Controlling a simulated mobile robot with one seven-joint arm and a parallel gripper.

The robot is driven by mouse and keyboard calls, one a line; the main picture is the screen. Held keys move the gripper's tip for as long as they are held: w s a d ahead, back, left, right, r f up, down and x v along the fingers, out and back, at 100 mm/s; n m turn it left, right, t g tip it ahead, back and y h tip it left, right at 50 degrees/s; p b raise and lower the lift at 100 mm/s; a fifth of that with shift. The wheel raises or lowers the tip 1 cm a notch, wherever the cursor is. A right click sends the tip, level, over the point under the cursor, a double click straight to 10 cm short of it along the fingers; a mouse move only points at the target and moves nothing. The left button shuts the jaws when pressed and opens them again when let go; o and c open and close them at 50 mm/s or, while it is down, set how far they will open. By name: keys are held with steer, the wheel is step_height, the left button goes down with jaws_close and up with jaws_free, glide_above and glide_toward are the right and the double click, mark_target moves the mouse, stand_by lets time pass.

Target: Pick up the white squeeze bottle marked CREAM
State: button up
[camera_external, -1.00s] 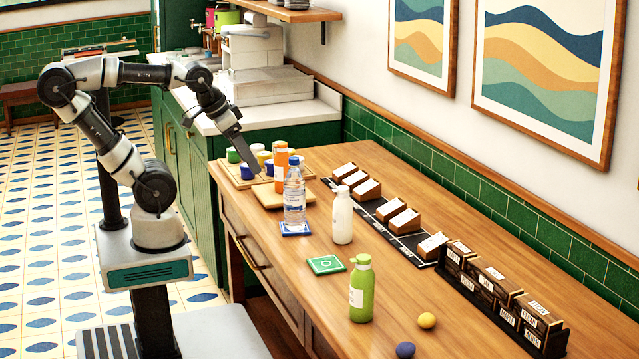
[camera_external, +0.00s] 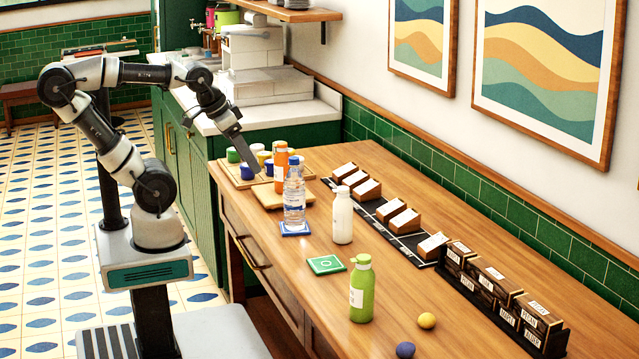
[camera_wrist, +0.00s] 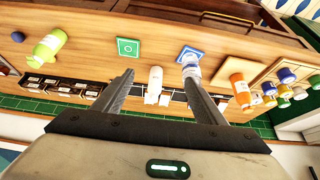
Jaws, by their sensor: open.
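A white bottle (camera_external: 342,218) stands upright on the wooden counter, between the clear water bottle and the green bottle. Its marking is too small to read. It also shows in the wrist view (camera_wrist: 154,84), in the gap between the fingers and beyond them. My gripper (camera_external: 250,166) is above the far left part of the counter, well apart from the white bottle, pointing down and to the right. In the wrist view my gripper (camera_wrist: 160,75) has its two fingers spread wide with nothing between them.
A clear water bottle (camera_external: 294,200) stands on a blue coaster (camera_external: 295,231). An orange bottle (camera_external: 281,168) is behind it. A green bottle (camera_external: 362,290), green coaster (camera_external: 326,264), yellow ball (camera_external: 427,320) and blue ball (camera_external: 405,350) are nearer. Labelled boxes (camera_external: 490,283) line the right.

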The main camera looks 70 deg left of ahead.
steer(key=m+g+h+p, duration=0.2)
steer(key=m, duration=0.5)
glide_above(343, 207)
steer(key=s+a, duration=0.5)
steer(key=a, duration=0.2)
step_height(343, 207, down, 2)
steer(key=f, duration=0.1)
steer(key=x, duration=0.7)
steer(key=w+b+x, duration=0.1)
steer(key=x, duration=0.3)
steer(key=shift+d, duration=0.3)
steer(key=shift+d+x, duration=0.25)
steer(key=shift+x, duration=1.25)
steer(key=shift+d+x, duration=0.25)
steer(key=shift+x, duration=1.2)
steer(key=shift+r, duration=0.1)
steer(key=shift+c, duration=0.2)
